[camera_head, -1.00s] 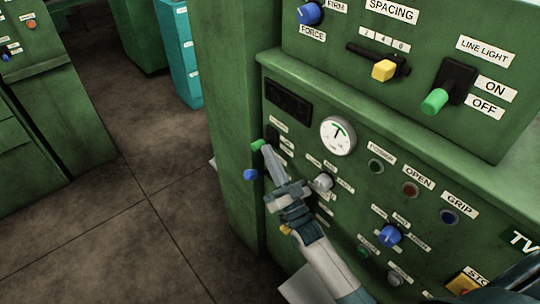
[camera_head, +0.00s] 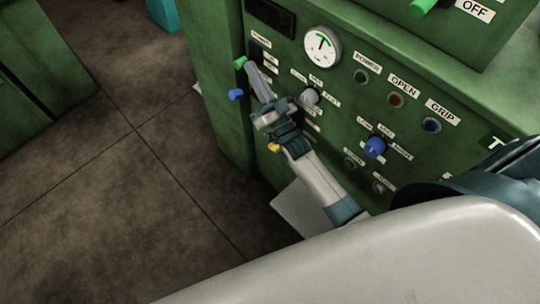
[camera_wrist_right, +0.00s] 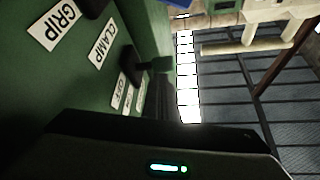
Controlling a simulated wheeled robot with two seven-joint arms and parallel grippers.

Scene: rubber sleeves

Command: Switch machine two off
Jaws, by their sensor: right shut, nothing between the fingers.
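The green panel (camera_head: 345,120) carries a nameplate (camera_head: 493,142) at its right edge, mostly cut off, of which a T shows. At its left edge a green-tipped lever (camera_head: 240,62) sticks out, with a blue-tipped lever (camera_head: 236,94) below it. My right gripper (camera_head: 251,72) is shut and empty, its tips right beside the green-tipped lever; I cannot tell whether they touch. In the right wrist view a dark switch lever (camera_wrist_right: 150,66) stands out from the panel near small labels, one apparently reading OFF. The lever's exact position is unclear. My left gripper is not in view.
A round gauge (camera_head: 322,47), several small lamps and a blue knob (camera_head: 375,146) sit on the panel. A green upper console (camera_head: 480,38) overhangs at the top right. Open tiled floor (camera_head: 130,200) lies to the left. A pale part of my own body fills the bottom right.

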